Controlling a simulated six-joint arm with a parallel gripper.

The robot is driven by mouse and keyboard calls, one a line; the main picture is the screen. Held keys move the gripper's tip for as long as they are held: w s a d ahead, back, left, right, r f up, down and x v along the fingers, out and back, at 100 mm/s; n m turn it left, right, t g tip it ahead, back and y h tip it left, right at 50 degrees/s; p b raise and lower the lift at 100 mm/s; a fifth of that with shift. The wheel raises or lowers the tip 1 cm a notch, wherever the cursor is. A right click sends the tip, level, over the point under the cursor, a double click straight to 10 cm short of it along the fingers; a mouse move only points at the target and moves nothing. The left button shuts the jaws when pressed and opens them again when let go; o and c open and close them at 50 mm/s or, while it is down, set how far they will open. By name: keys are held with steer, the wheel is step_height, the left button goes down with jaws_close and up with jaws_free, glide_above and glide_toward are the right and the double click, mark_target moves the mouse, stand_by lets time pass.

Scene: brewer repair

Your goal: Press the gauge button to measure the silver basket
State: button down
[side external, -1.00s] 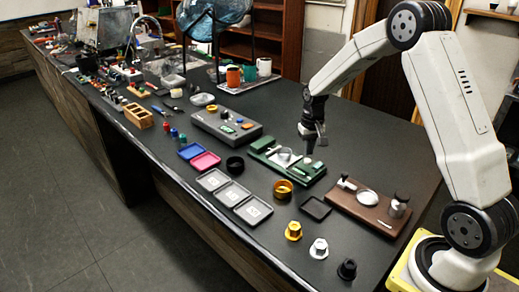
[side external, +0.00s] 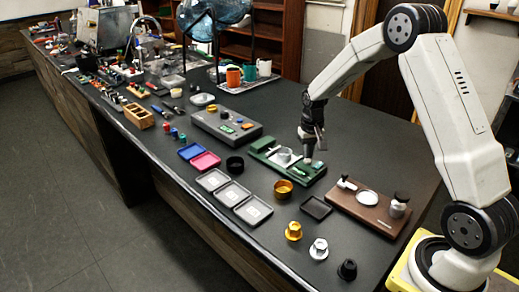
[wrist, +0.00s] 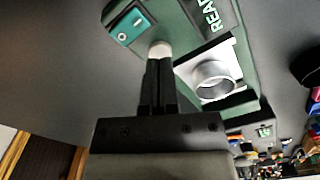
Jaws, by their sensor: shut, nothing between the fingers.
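The green gauge (side external: 300,176) lies on the dark bench under my gripper (side external: 308,158). The silver basket (side external: 284,154) sits in the gauge's pale holder, and in the wrist view it shows as a ring (wrist: 214,78) right of my fingers. The pale round button (wrist: 160,48) is just beyond my fingertips (wrist: 159,64), which hide part of it. A small teal display (wrist: 130,23) is beside it. My gripper is shut and empty, pointing down at the button. Whether it touches the button I cannot tell.
A brown stand (side external: 369,207) with a white disc is right of the gauge. A gold basket (side external: 283,189), a black square tray (side external: 316,207) and several grey trays (side external: 234,194) lie in front. A grey box (side external: 226,126) stands to the left. Bench behind the gauge is clear.

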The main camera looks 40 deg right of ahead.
mark_target(307, 162)
steer(key=shift+f, duration=0.6)
stand_by(0.3)
steer(key=shift+r, duration=2.2)
steer(key=shift+r, duration=3.05)
steer(key=s+a+f+n+t, duration=0.1)
steer(key=s+a+f+n, duration=0.1)
steer(key=s+a, duration=0.6)
steer(key=s+a+f+n+t, duration=0.1)
steer(key=s+a+n, duration=0.3)
steer(key=s+a, duration=0.4)
steer(key=shift+a+f+t, duration=0.3)
steer(key=shift+a+f, duration=0.45)
steer(key=shift+a, duration=0.1)
